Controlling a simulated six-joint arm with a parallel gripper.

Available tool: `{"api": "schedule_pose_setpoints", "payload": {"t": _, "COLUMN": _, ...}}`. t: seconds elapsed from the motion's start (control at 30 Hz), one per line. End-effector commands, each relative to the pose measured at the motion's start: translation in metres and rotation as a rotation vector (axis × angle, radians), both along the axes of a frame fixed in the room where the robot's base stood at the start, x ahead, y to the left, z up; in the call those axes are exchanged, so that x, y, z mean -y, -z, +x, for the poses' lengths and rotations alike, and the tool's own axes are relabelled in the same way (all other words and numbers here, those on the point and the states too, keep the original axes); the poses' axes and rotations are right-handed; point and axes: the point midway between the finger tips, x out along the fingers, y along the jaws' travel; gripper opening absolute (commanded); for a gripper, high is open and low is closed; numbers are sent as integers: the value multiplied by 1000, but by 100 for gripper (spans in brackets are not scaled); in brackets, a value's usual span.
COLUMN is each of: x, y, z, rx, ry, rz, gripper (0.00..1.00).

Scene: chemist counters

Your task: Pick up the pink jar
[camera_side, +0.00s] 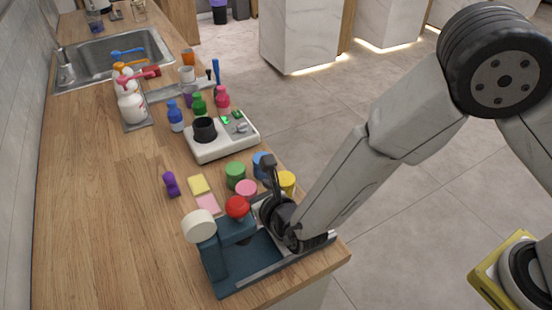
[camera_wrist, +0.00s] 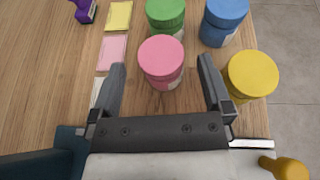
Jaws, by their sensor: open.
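The pink jar (camera_wrist: 161,61) stands upright on the wooden counter, its round pink lid facing up. In the wrist view it lies between and just beyond the two fingers of my gripper (camera_wrist: 162,78), which is open and empty. In the side view the pink jar (camera_side: 246,188) shows only its lid, close to my gripper (camera_side: 268,168). A green jar (camera_wrist: 166,14) and a blue jar (camera_wrist: 222,20) stand behind it. A yellow jar (camera_wrist: 252,74) stands to the right, close to my right finger.
A dark blue device (camera_side: 258,250) with a red knob (camera_side: 237,206) stands at the counter's front. Yellow (camera_wrist: 119,16) and pink (camera_wrist: 111,53) sticky notes lie left of the jars. A white hotplate machine (camera_side: 221,138) stands behind them. The counter's left side is mostly clear.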

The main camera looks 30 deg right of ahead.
Motion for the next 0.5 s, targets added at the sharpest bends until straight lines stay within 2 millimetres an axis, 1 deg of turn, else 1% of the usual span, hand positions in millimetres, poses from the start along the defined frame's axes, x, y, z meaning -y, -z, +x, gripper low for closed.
{"api": "schedule_pose_setpoints", "payload": {"t": 0.1, "x": 0, "y": 6, "z": 14, "rx": -1, "ry": 2, "rz": -1, "gripper": 100}}
{"api": "schedule_pose_setpoints", "payload": {"t": 0.23, "x": -1, "y": 11, "z": 25, "rx": -1, "ry": 2, "rz": -1, "gripper": 100}}
{"api": "schedule_pose_setpoints", "payload": {"t": 0.37, "x": -2, "y": 13, "z": 31, "rx": -1, "ry": 1, "rz": 0, "gripper": 100}}
{"api": "schedule_pose_setpoints", "payload": {"t": 0.5, "x": -3, "y": 13, "z": 32, "rx": -1, "ry": 0, "rz": 0, "gripper": 100}}
